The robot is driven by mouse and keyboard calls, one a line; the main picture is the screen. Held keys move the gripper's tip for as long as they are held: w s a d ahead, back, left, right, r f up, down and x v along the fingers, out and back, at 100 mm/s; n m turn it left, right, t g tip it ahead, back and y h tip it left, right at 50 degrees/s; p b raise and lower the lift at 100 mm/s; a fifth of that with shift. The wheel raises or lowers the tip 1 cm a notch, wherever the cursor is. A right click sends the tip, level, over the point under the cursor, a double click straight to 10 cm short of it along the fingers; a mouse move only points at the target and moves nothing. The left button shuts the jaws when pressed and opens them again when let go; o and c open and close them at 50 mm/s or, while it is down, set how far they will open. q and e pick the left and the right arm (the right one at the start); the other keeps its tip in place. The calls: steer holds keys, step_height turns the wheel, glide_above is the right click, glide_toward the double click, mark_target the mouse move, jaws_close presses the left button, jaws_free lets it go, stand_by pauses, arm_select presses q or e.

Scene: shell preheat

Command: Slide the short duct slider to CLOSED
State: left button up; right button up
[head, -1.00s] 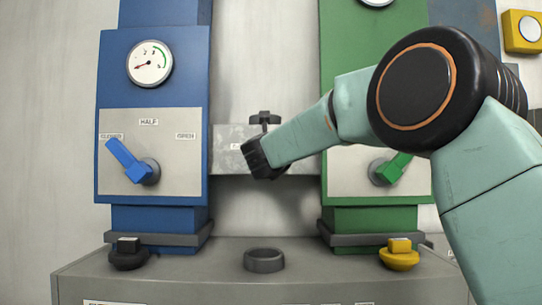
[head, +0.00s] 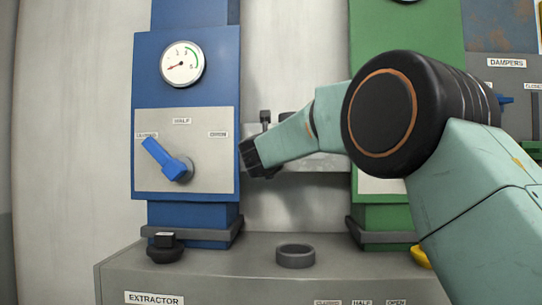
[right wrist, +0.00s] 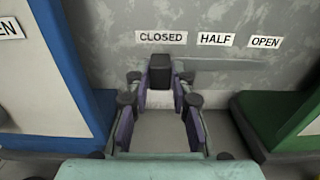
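The dark slider knob (right wrist: 160,71) stands directly below the CLOSED label (right wrist: 161,37) on the grey duct in the right wrist view. The HALF label (right wrist: 215,39) and OPEN label (right wrist: 265,42) are to its right. My right gripper (right wrist: 161,86) has its pads on both sides of the knob and appears shut on it. In the head view the right gripper (head: 258,158) is in front of the short duct (head: 320,162), near the blue column; the arm hides much of the duct. My left gripper is not in view.
The blue column (head: 186,68) with a blue lever (head: 166,158) is close on the left, and the green column (head: 403,40) on the right. A dark ring (head: 296,256) and a black knob (head: 165,248) sit on the grey bench below.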

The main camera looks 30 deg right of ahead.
steer(key=o, duration=0.5)
steer(key=shift+w+a+f, duration=0.1)
steer(key=shift+w+a, duration=0.05)
steer(key=shift+a, duration=0.1)
steer(key=shift+d, duration=0.1)
steer(key=shift+s, duration=0.2)
steer(key=shift+v, duration=5.95)
steer(key=shift+d, duration=0.15)
steer(key=shift+f, duration=0.1)
